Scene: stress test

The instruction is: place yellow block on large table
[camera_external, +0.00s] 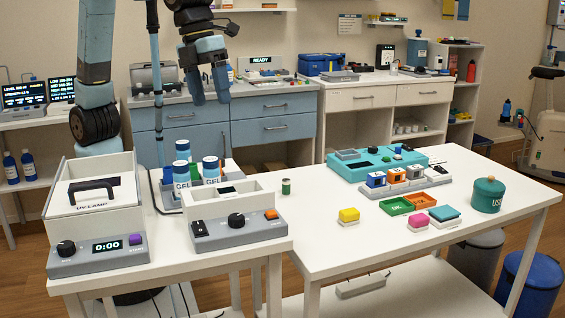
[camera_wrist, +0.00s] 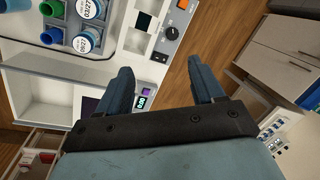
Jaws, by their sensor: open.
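The yellow block (camera_external: 348,214) sits on the near left part of the large white table (camera_external: 325,252), on a small pale base. It does not show in the wrist view. My gripper (camera_external: 210,98) hangs high in the upper left of the external view, well above and to the left of the yellow block. Its fingers point down, apart, with nothing between them. The wrist view shows the same open, empty gripper (camera_wrist: 160,68).
A pink block (camera_external: 432,220), a teal block (camera_external: 444,213), green and orange trays (camera_external: 394,206) and a teal canister (camera_external: 488,195) stand right of the yellow block. A smaller table with a UV lamp box (camera_external: 95,200) is at left. The large table's front left is clear.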

